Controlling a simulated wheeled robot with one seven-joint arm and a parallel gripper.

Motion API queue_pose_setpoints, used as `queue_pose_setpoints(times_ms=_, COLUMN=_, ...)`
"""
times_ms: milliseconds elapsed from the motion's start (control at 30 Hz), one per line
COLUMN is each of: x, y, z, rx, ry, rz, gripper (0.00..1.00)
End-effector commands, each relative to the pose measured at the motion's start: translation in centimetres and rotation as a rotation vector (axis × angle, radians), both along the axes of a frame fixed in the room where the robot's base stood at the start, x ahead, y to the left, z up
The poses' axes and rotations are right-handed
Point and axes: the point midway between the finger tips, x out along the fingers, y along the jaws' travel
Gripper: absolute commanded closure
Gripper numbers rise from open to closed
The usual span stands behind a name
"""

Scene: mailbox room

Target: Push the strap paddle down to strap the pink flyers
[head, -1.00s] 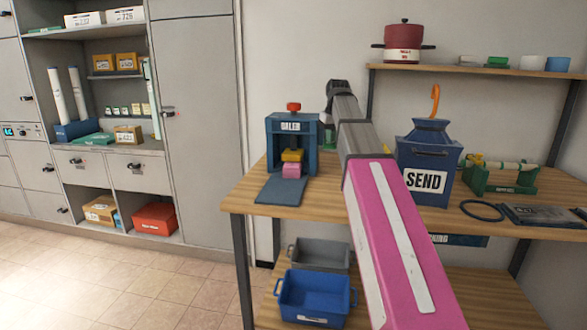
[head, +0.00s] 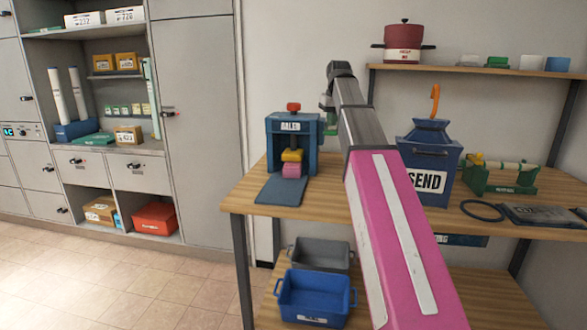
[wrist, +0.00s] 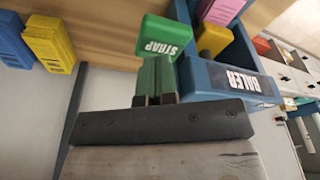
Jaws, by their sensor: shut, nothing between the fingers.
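The blue baler (head: 273,140) stands on the wooden table, left of my arm in the head view. The pink flyers (head: 292,171) sit inside it under a yellow block (head: 291,155). In the wrist view, the green strap paddle (wrist: 163,38), marked STRAP, is beside the baler's blue frame (wrist: 215,75). My gripper (wrist: 157,98) is shut and empty, close to the paddle's green lower part. I cannot tell whether they touch. In the head view my arm hides the gripper and most of the paddle. The pink flyers show partly in the wrist view (wrist: 222,10).
A blue SEND container (head: 428,160) stands right of my arm. A green stand with a roll (head: 500,178) and a dark ring (head: 481,210) are farther right. A blue mat (head: 281,191) lies before the baler. Bins (head: 316,297) sit on the lower shelf.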

Motion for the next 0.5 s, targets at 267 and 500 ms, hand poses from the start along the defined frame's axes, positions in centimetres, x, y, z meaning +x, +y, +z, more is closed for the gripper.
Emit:
queue_pose_setpoints(times_ms=267, x=0.1, y=0.0, z=2.5, rx=0.000, ry=0.000, rz=0.000, gripper=1.00)
queue_pose_setpoints(times_ms=500, x=0.0, y=0.0, z=4.4, rx=0.000, ry=0.000, rz=0.000, gripper=1.00)
